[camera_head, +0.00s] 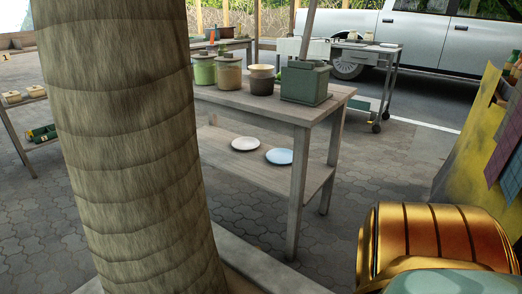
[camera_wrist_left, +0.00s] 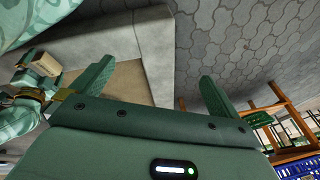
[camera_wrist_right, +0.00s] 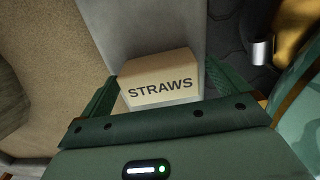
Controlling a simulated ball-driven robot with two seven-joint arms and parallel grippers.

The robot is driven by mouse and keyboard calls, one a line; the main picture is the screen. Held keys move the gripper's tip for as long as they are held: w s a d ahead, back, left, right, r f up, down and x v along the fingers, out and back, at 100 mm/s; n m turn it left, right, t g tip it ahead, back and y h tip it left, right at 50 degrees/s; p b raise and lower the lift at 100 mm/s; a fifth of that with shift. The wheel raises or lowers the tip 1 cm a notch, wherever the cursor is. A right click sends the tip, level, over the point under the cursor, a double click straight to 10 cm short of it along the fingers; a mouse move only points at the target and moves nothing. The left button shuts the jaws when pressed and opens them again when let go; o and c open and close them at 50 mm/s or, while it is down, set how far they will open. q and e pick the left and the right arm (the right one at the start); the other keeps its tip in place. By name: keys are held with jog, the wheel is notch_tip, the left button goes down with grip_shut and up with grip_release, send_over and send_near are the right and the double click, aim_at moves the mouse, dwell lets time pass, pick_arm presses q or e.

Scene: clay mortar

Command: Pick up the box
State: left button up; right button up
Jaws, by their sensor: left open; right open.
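The box is a small tan carton marked "STRAWS" (camera_wrist_right: 158,80) in the right wrist view. It sits between the spread fingers of my right gripper (camera_wrist_right: 160,86), near the left finger and with a small gap to the right one. A pale grey kerb shows behind it; whether the box rests on it I cannot tell. A small tan block (camera_wrist_left: 37,66), apparently the same box, shows by my other arm in the left wrist view. My left gripper (camera_wrist_left: 157,76) is open and empty above the kerb and paving. Neither gripper nor the box shows in the head view.
A thick trunk (camera_head: 125,150) blocks much of the head view at left. Behind it stands a wooden table (camera_head: 240,100) with pots, a green container (camera_head: 305,83) and two plates on its lower shelf. An orange-framed rack (camera_wrist_left: 270,115) is right of my left gripper.

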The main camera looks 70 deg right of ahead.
jog(key=c, duration=1.1)
jog(key=shift+r, duration=0.1)
